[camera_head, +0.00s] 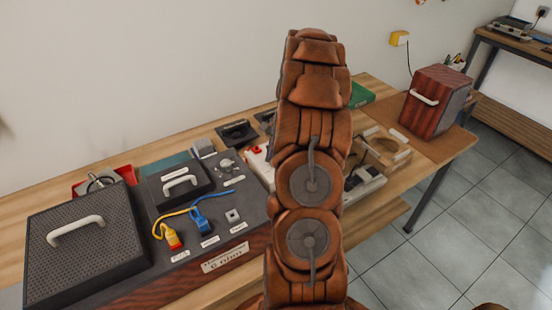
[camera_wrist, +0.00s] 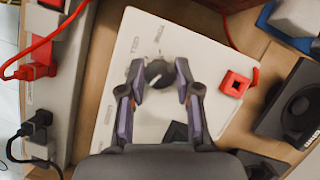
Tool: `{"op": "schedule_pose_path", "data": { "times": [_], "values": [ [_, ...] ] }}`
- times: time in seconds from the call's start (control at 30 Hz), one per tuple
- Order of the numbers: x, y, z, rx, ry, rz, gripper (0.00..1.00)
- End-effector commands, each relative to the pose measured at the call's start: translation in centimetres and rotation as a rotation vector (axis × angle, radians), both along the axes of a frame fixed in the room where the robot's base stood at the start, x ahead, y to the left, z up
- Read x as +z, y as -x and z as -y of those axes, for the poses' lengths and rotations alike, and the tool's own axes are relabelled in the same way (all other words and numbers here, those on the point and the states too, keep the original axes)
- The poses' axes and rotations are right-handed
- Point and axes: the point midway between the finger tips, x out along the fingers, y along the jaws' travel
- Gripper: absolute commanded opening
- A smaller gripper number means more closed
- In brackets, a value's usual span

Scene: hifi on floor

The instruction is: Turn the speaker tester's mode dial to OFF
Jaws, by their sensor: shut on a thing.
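The speaker tester (camera_wrist: 200,50) shows in the wrist view as a pale panel with small printed labels around a dark round mode dial (camera_wrist: 158,69). My gripper (camera_wrist: 158,78) is over the panel, with one finger on each side of the dial, shut on it. A pale mark shows near the dial's lower edge; I cannot tell surely which label it points at. In the head view my brown arm hides the gripper, the dial and most of the tester; only a pale part (camera_head: 260,168) shows left of the arm.
A red square part (camera_wrist: 235,83) sits on the panel right of my fingers. A dark speaker unit (camera_wrist: 292,105) lies further right. A white strip with red and black plugs (camera_wrist: 38,125) is at the left. A dark amplifier case (camera_head: 125,275) and a red-brown cabinet (camera_head: 440,105) stand on the bench.

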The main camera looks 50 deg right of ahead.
Motion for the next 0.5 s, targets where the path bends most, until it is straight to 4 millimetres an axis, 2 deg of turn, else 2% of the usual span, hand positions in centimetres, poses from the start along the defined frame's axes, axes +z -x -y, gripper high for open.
{"op": "schedule_pose_path", "data": {
  "times": [0.4, 0.43, 0.5],
  "values": [
    [-0.08, 0.12, -0.09, 0.008, -0.003, -0.004, 0.00],
    [-0.08, 0.12, -0.08, 0.008, -0.003, -0.004, 0.35],
    [-0.09, 0.11, -0.07, 0.008, -0.003, -0.004, 0.42]
  ]
}}
